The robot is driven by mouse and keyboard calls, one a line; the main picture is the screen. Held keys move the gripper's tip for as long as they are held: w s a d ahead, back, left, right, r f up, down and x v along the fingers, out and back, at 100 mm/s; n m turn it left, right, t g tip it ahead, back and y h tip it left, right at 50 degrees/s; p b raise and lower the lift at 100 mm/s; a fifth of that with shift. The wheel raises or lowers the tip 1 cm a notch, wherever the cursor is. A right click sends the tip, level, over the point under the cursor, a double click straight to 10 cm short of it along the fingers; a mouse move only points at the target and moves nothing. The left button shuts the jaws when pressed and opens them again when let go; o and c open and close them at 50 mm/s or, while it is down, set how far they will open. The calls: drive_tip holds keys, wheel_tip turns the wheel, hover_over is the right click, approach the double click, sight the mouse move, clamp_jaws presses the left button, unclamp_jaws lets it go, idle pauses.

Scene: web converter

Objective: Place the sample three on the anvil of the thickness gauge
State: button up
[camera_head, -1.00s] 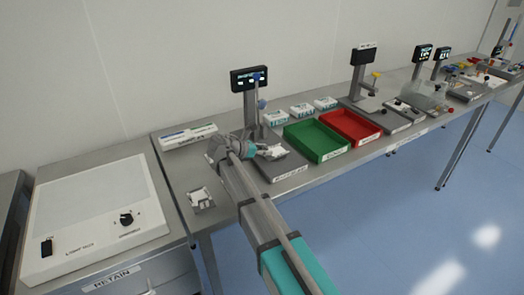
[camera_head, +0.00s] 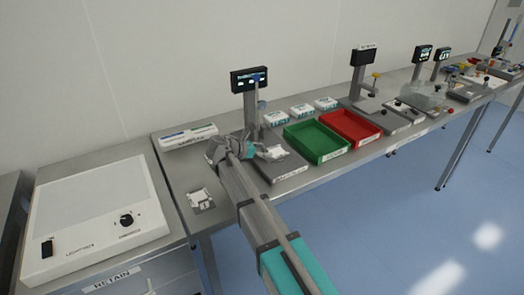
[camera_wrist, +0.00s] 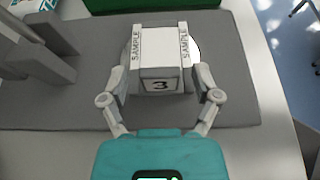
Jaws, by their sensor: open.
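Sample three (camera_wrist: 161,72) is a white and grey block with a "3" on its near face and "SAMPLE" on its top strips. In the wrist view it sits over a round pale anvil (camera_wrist: 194,50) on the grey base of the thickness gauge (camera_wrist: 230,95). My gripper (camera_wrist: 162,84) is open, with one finger on each side of the block and small gaps visible. In the head view my gripper (camera_head: 262,151) is low at the gauge (camera_head: 252,108), and its fingers partly hide the sample (camera_head: 274,153).
A green tray (camera_head: 318,158) and a red tray (camera_head: 370,138) stand right of the gauge, with several small white boxes (camera_head: 302,111) behind. A white labelled rack (camera_head: 189,136) lies at the back left. A small plate with a white piece (camera_head: 200,198) is at the front left.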

drive_tip(key=p+v, duration=0.4)
drive_tip(key=v, duration=0.7)
drive_tip(key=shift+a+r, duration=0.15)
drive_tip(key=shift+a, duration=0.15)
drive_tip(key=shift+s, duration=0.1)
